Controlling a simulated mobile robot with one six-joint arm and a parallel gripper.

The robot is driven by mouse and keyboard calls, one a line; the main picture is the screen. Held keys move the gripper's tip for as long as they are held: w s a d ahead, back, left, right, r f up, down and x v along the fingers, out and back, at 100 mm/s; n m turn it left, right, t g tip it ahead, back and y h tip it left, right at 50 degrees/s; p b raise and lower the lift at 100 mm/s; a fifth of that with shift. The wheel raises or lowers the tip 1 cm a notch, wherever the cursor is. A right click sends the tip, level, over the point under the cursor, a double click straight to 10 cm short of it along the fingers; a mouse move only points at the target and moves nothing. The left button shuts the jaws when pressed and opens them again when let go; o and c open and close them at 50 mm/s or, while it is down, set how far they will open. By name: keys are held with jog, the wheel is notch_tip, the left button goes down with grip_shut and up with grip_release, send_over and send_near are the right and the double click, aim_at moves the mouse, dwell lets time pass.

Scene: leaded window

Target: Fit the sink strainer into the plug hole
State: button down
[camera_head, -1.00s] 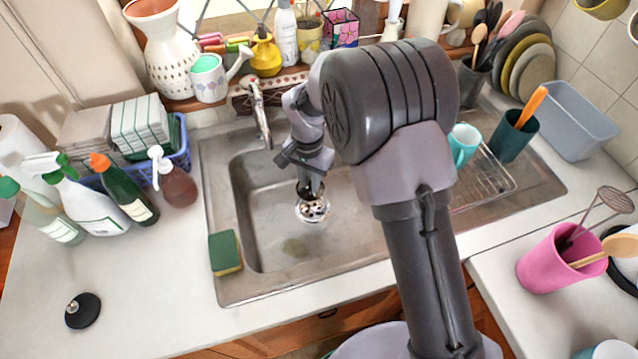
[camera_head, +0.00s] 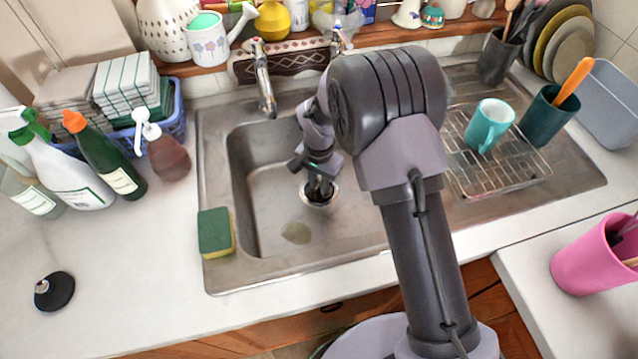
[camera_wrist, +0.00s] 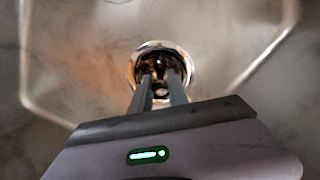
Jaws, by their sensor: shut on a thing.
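The sink strainer (camera_wrist: 161,91) is a small shiny metal piece between the fingers of my gripper (camera_wrist: 160,78) in the wrist view. It is mostly hidden by the fingers. The plug hole (camera_wrist: 137,66) shows as a bright metal ring with a dark inside, and my fingertips and the strainer overlap it. In the head view my gripper (camera_head: 319,190) points down at the plug hole (camera_head: 319,204) in the sink floor. My gripper is shut on the strainer. I cannot tell whether the strainer is seated in the hole or just above it.
A black plug (camera_head: 54,291) lies on the left counter. A wire rack (camera_head: 500,174) with a teal mug (camera_head: 490,124) stands right of my arm.

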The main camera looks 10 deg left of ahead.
jog(key=shift+f, duration=0.2)
jog(key=c, duration=1.3)
grip_release()
jog(key=shift+r, duration=0.1)
